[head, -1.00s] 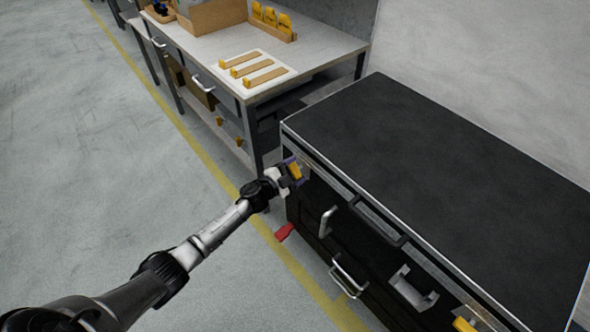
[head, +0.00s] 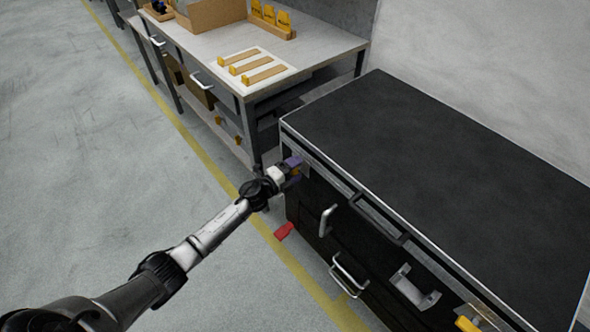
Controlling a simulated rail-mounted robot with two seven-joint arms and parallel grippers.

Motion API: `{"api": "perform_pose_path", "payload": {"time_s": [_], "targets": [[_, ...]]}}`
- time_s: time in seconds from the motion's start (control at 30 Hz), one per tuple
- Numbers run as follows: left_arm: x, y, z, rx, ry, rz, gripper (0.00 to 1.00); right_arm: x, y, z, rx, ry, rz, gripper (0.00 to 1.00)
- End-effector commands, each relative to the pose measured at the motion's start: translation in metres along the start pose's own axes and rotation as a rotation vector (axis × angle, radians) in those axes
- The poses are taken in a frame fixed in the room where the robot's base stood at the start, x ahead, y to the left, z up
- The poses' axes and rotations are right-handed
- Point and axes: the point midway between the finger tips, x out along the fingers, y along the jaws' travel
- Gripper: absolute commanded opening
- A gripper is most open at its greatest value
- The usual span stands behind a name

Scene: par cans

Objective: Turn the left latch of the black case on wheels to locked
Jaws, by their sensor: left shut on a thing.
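The black case (head: 440,165) stands at the right with its flat dark top facing up. My left gripper (head: 293,168) is at the upper left of the case's front. It is shut on the left latch (head: 296,172), a small yellow piece mostly hidden by the purple-tipped fingers. A second yellow latch (head: 466,323) shows at the lower right of the case's front. The exact angle of the left latch cannot be told. My right gripper is not in view.
Metal handles (head: 348,274) stick out of the case's front. A red pedal (head: 284,231) sits low at its left corner. A workbench (head: 320,45) with yellow-ended wooden pieces stands behind, left of the case. Open floor (head: 90,150) lies to the left.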

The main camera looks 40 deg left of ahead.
Motion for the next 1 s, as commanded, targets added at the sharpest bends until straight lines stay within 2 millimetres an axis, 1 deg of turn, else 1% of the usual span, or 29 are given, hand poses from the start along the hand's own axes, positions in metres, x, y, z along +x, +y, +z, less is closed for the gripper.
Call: {"api": "perform_pose_path", "payload": {"time_s": [0.2,0.6,0.63,0.87,0.9,1.0], "targets": [[-0.0001,0.0001,0.0001,0.032,0.000,0.000,0.44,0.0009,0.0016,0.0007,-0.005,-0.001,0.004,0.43],[-0.0001,0.0001,0.0001,0.037,0.000,0.000,0.44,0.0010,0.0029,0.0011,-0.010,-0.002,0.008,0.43],[-0.0001,0.0001,0.0001,0.037,0.000,0.000,0.70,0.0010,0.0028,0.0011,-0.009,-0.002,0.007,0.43],[-0.0001,0.0001,0.0001,0.035,0.000,0.000,0.92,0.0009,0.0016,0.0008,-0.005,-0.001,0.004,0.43],[0.0000,0.0001,0.0001,0.035,0.000,0.000,0.94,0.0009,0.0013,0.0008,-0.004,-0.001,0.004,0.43],[0.0000,0.0001,0.0001,0.035,0.000,0.000,0.94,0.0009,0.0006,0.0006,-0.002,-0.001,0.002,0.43]]}}
